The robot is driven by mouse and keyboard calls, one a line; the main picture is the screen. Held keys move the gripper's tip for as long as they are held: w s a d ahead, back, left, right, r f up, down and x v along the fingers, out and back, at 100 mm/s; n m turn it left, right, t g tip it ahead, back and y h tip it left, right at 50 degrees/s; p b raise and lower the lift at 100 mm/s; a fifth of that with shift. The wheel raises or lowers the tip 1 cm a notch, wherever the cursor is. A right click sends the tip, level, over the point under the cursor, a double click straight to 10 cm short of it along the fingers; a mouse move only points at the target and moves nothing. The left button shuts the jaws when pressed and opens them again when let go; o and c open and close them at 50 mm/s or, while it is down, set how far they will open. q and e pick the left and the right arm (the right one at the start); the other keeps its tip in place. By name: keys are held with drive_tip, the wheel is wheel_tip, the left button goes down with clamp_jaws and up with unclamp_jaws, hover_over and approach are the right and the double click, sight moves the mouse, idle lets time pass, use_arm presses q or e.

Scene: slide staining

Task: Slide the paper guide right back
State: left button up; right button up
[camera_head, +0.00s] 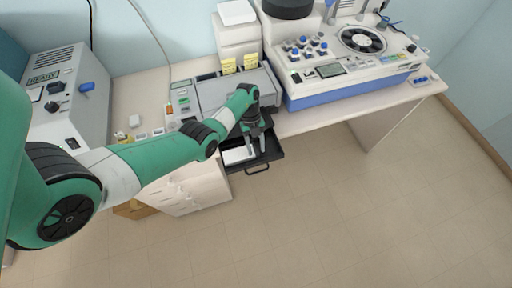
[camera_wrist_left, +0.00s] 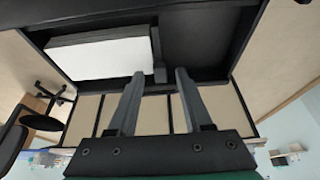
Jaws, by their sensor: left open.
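A black paper tray (camera_head: 267,158) is pulled out from the front of a grey printer (camera_head: 212,93). A stack of white paper (camera_head: 237,155) lies in its left part; the stack also shows in the left wrist view (camera_wrist_left: 98,58). The dark paper guide (camera_wrist_left: 157,48) stands along the stack's right edge. In the head view I cannot make the guide out by the gripper. My left gripper (camera_head: 256,150) points down over the tray. Its fingers are open, and in the left wrist view the guide's end shows between the two fingertips (camera_wrist_left: 160,74). Contact cannot be told.
Right of the guide the tray floor (camera_wrist_left: 195,35) is bare. A large white and blue machine (camera_head: 345,60) stands right of the printer on the bench. A grey device (camera_head: 65,95) stands at the left. White drawers (camera_head: 185,190) are below the bench.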

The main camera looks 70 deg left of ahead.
use_arm(q)
clamp_jaws()
drive_tip(key=shift+r, duration=0.1)
idle(1.2)
